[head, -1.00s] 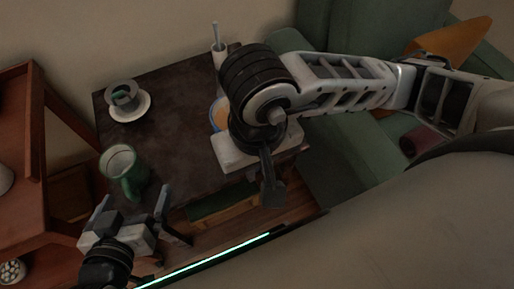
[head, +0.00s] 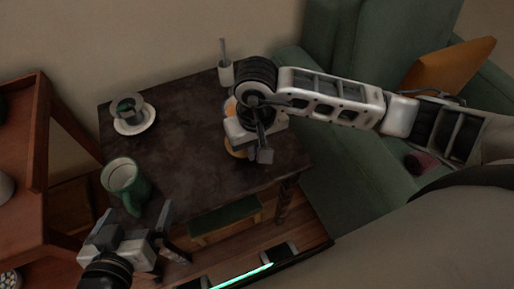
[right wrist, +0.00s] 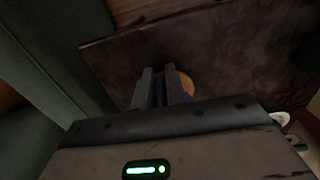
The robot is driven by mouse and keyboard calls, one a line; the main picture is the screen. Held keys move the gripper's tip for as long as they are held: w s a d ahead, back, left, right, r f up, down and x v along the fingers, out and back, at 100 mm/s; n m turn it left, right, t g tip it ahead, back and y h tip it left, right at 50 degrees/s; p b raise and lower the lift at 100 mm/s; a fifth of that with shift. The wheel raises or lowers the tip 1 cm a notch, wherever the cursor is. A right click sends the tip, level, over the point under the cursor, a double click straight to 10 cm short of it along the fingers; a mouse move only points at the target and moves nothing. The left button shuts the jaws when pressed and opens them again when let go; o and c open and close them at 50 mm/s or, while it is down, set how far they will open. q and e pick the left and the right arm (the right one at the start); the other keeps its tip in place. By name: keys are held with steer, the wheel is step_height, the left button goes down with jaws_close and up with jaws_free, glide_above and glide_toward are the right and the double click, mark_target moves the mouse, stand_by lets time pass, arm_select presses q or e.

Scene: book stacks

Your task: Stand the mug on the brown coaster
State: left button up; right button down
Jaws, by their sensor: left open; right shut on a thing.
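My right gripper (head: 254,144) is over the right part of the dark table, pointing down. It is shut on a bluish thing, the mug (right wrist: 160,92), which shows only as a sliver between the fingers in the right wrist view. The brown coaster (head: 235,152) lies under this gripper, largely covered by it; its round edge shows in the right wrist view (right wrist: 188,82). Whether the mug touches the coaster is hidden. My left gripper (head: 142,230) is open and empty at the table's front left, close to a green mug-like vessel (head: 122,176).
A cup on a white saucer (head: 136,124) stands at the back left of the table (head: 185,155). A white holder with a utensil (head: 226,72) stands at the back. A reddish shelf (head: 28,150) is left, a green armchair (head: 340,165) right. The table's middle is clear.

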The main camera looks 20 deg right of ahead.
step_height(320, 180, down, 3)
steer(key=shift+w, duration=0.1)
arm_select(q)
steer(key=shift+d+f, duration=0.2)
steer(key=shift+f, duration=0.35)
steer(key=shift+f+b, duration=0.2)
steer(key=shift+b, duration=0.15)
arm_select(e)
steer(key=shift+f, duration=0.2)
arm_select(q)
steer(key=shift+f+g, duration=0.1)
steer(key=shift+g, duration=0.2)
arm_select(e)
steer(key=c, duration=1.4)
jaws_free()
steer(key=shift+c, duration=0.2)
